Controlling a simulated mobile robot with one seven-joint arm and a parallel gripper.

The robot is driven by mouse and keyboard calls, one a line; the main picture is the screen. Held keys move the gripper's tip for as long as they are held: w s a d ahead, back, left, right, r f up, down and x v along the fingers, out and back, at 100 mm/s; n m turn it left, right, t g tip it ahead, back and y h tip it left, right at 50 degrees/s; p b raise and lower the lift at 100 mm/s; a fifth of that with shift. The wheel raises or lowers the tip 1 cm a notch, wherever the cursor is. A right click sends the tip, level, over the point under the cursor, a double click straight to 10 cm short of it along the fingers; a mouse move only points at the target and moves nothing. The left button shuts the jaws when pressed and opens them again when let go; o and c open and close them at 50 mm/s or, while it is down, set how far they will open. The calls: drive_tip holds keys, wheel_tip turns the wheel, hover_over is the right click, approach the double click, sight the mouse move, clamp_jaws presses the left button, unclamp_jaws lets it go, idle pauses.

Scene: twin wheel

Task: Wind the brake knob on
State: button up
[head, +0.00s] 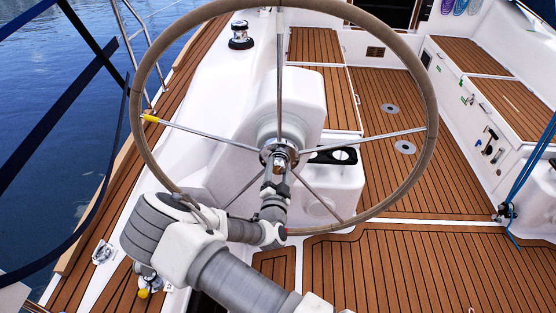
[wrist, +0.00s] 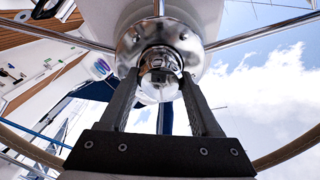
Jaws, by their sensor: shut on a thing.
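The brake knob (wrist: 160,84) is a shiny chrome knob at the centre of the wheel hub (wrist: 163,38). In the wrist view my gripper (wrist: 160,82) has a dark finger on each side of it and is shut on it. In the head view the knob (head: 281,158) shows small at the hub of the big steering wheel (head: 430,110), with my gripper (head: 279,173) reaching it from below. The fingers partly hide the knob's sides. The wheel has a tan rim and thin metal spokes.
A white pedestal (head: 300,100) stands behind the wheel. A yellow mark (head: 151,118) sits on the left spoke near the rim. My arm passes by the lower rim. A chrome winch (head: 240,36) is at the upper left. Open teak deck (head: 430,265) lies to the lower right.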

drive_tip(key=m+p, duration=0.4)
drive_tip(key=m, duration=0.2)
drive_tip(key=shift+m, duration=0.3)
drive_tip(key=m+p, duration=0.2)
drive_tip(key=m, duration=0.1)
drive_tip(key=shift+m, duration=0.3)
drive_tip(key=m+p, duration=0.1)
drive_tip(key=m, duration=0.2)
drive_tip(key=shift+m, duration=0.3)
drive_tip(key=m+p, duration=0.1)
drive_tip(key=m, duration=0.5)
drive_tip(key=shift+f+p, duration=0.1)
drive_tip(key=shift+p, duration=0.2)
drive_tip(key=m, duration=0.6)
drive_tip(key=shift+m+p, duration=0.4)
drive_tip(key=o, duration=1.4)
